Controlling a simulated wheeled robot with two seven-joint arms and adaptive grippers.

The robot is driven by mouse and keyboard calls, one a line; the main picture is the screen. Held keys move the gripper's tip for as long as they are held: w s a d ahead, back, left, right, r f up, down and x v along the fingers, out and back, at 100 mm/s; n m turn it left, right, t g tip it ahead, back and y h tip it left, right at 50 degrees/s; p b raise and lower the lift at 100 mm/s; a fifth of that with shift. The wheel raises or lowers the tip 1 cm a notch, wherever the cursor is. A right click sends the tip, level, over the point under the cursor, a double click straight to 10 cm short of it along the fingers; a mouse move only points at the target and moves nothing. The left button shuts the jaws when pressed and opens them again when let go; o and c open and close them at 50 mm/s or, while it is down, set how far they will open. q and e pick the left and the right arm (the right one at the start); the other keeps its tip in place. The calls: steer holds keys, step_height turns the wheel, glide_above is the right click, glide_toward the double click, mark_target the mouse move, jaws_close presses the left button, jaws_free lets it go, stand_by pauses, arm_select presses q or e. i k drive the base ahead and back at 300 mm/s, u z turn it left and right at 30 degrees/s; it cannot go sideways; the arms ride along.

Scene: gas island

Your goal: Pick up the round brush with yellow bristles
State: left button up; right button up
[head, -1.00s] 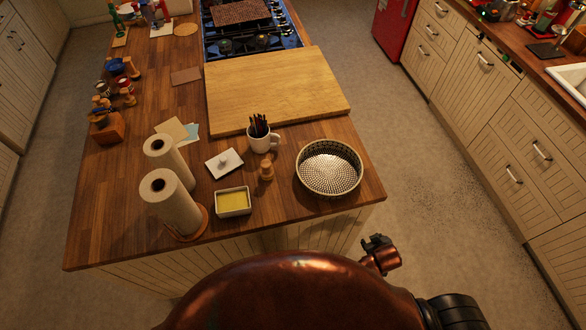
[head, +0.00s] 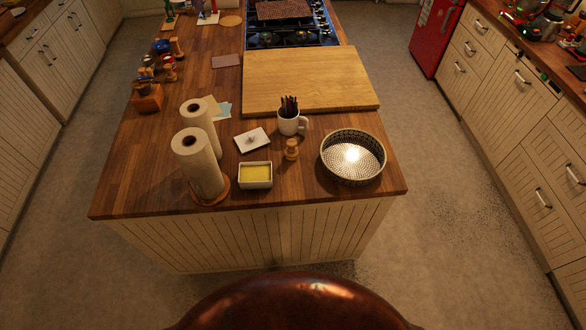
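I cannot clearly make out a round brush with yellow bristles. A small knob-shaped wooden item (head: 291,149) stands on the island counter (head: 130,190); it is too small to tell if it is a brush. Left of it is a white dish (head: 255,183) with something yellow in it. Neither of my grippers is in the head view.
Two paper towel rolls (head: 197,166), a mug of dark sticks (head: 290,122), a patterned round bowl (head: 352,157) and a cutting board (head: 310,80) are on the island. Floor (head: 460,240) is clear on the right, before the drawers (head: 537,195).

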mark_target(291, 153)
steer(key=k, duration=0.8)
steer(key=u, duration=0.65)
steer(key=i, duration=1.3)
steer(key=z, duration=0.35)
